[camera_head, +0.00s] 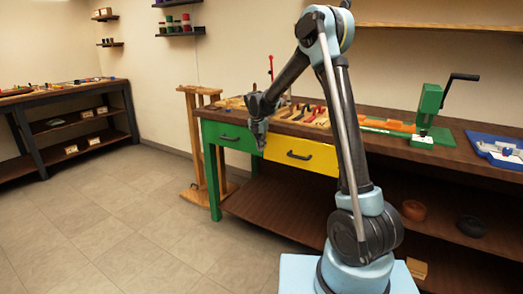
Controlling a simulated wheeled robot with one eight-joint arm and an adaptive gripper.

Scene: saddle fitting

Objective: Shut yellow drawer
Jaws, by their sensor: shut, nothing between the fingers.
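The yellow drawer (313,160) is in the workbench, right of a green drawer. Its front has a dark bar handle (299,155). From this angle I cannot tell whether its front stands out from the bench. My arm's lower links hide its right end. My gripper (260,145) points down, shut and empty, in front of the seam between the green and yellow drawer fronts. It is left of the yellow drawer's handle. I cannot tell whether it touches the drawer.
The green drawer (222,130) has its own dark handle. Hand tools (310,114) lie on the bench top (385,143). A green press (428,112) and a blue tray (495,150) stand to the right. A wooden stand (193,130) is left of the bench. The floor (110,220) at left is clear.

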